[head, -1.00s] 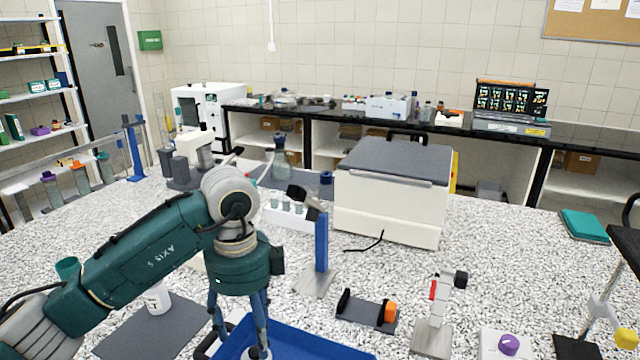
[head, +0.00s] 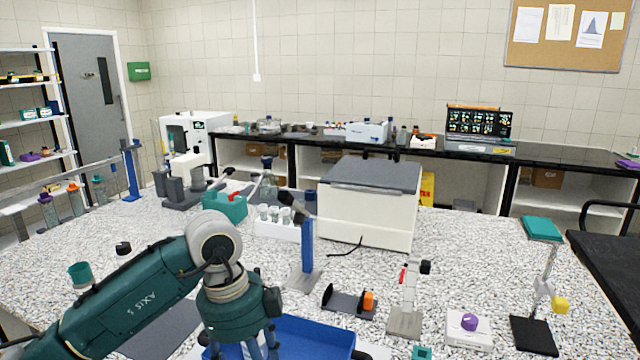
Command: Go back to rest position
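My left arm comes in from the left in the head view. Its green gripper (head: 258,348) points down over the blue tray (head: 310,335) at the bottom edge. The fingertips are cut off by the frame, so I cannot see whether they are open or hold anything. My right arm and gripper are out of view.
A dark grey mat (head: 165,332) lies partly behind my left arm. A blue-post stand (head: 306,250), a white box with a grey lid (head: 370,205), a rack of small jars (head: 280,225) and a clamp stand (head: 535,330) stand on the speckled bench.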

